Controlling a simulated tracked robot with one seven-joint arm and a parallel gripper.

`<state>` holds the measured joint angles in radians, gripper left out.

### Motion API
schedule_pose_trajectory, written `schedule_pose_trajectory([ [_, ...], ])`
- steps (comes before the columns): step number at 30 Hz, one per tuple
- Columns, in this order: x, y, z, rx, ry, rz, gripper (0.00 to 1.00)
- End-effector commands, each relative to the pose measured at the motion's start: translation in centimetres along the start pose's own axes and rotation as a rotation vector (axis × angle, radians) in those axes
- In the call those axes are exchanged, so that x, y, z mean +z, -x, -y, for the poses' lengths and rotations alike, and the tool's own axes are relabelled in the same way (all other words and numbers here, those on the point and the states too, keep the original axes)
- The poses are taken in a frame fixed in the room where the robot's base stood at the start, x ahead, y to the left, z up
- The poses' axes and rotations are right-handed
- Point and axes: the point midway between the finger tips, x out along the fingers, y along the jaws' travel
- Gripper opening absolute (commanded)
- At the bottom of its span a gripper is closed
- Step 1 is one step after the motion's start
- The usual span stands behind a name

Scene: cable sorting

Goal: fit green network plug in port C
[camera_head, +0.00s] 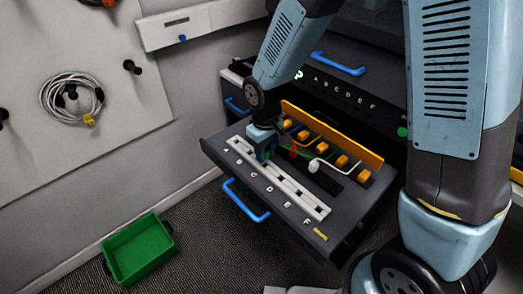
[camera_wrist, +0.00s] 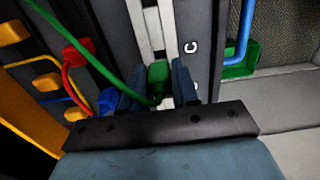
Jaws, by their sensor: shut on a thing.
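The green plug (camera_wrist: 158,74) is between the two blue fingers of my gripper (camera_wrist: 157,82), which are shut on it. A green cable (camera_wrist: 98,62) runs from it to the upper left. The plug lies over the white port strip (camera_wrist: 150,30), beside the letter C (camera_wrist: 191,47). I cannot tell whether it is in the port or just above it; the port itself is hidden. In the head view my gripper (camera_head: 264,148) is low over the far-left part of the strip (camera_head: 290,189), by the labels A to F.
A red plug (camera_wrist: 76,54) and a blue plug (camera_wrist: 107,100) are close to the left of my gripper. Several orange clips (camera_head: 322,147) line the drawer's orange back wall. A white plug (camera_head: 314,166) lies in the drawer. A green bin (camera_head: 141,238) is on the floor.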

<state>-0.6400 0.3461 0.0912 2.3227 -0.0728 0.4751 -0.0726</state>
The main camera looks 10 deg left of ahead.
Motion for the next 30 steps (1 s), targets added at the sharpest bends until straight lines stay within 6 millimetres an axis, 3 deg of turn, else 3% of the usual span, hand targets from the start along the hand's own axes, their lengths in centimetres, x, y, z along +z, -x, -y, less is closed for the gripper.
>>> schedule_pose_trajectory([
  [30,-0.03,-0.61,0.08,0.000,0.001,0.000,0.00],
])
